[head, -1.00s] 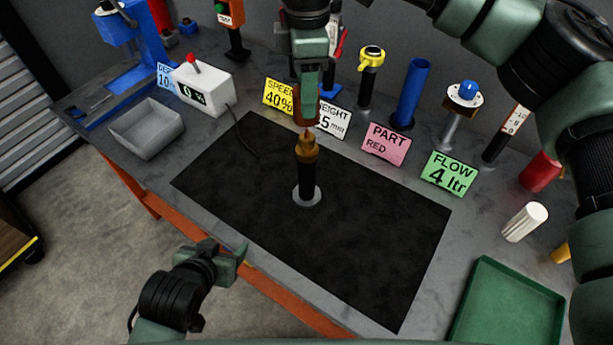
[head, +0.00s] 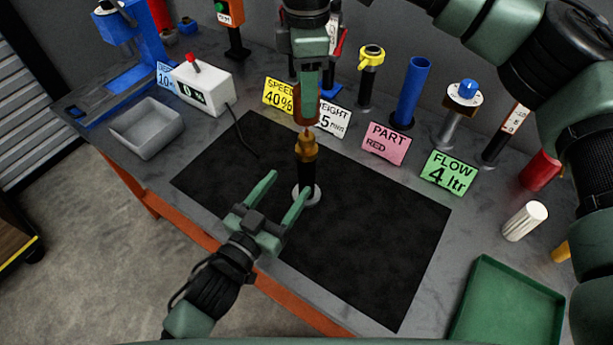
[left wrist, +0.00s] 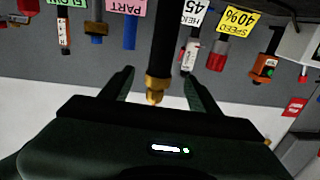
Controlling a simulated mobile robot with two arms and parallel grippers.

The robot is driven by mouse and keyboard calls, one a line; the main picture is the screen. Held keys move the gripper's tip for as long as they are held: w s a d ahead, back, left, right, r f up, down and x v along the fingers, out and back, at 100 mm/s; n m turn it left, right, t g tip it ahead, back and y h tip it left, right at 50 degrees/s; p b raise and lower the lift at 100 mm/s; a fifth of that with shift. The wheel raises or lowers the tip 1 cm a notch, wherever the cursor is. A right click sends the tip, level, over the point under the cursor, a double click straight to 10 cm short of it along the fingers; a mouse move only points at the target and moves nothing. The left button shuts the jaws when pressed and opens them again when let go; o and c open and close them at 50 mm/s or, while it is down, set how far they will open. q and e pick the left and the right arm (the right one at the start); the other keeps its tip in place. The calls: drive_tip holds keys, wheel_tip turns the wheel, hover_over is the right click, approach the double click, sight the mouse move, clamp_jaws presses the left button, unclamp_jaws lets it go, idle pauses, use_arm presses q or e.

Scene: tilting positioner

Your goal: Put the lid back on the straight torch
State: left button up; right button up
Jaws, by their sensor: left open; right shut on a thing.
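The straight torch (head: 306,178) stands upright on a round grey foot on the black mat, with a dark body and a brass top. Above it my right gripper (head: 306,112) is shut on a copper-coloured lid (head: 305,104). The lid is over the torch's thin tip; whether they touch is unclear. My left gripper (head: 289,183) is open and empty, low in front of the torch, its right finger overlapping the foot in the head view. In the left wrist view, which is upside down, the torch (left wrist: 162,45) shows between the open fingers (left wrist: 158,86).
Cards, including a pink PART RED card (head: 386,143), and several upright tools such as a blue tube (head: 411,92) line the back. A grey bin (head: 147,128) is left, a green tray (head: 508,305) right. The black mat (head: 375,235) is clear right of the torch.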

sight(313, 150)
use_arm(q)
drive_tip(key=shift+w, duration=0.1)
drive_tip(key=x, duration=1.1)
drive_tip(key=shift+w+d, duration=0.2)
drive_tip(key=shift+w, duration=0.15)
clamp_jaws()
drive_tip(key=shift+f, duration=0.1)
idle(0.9)
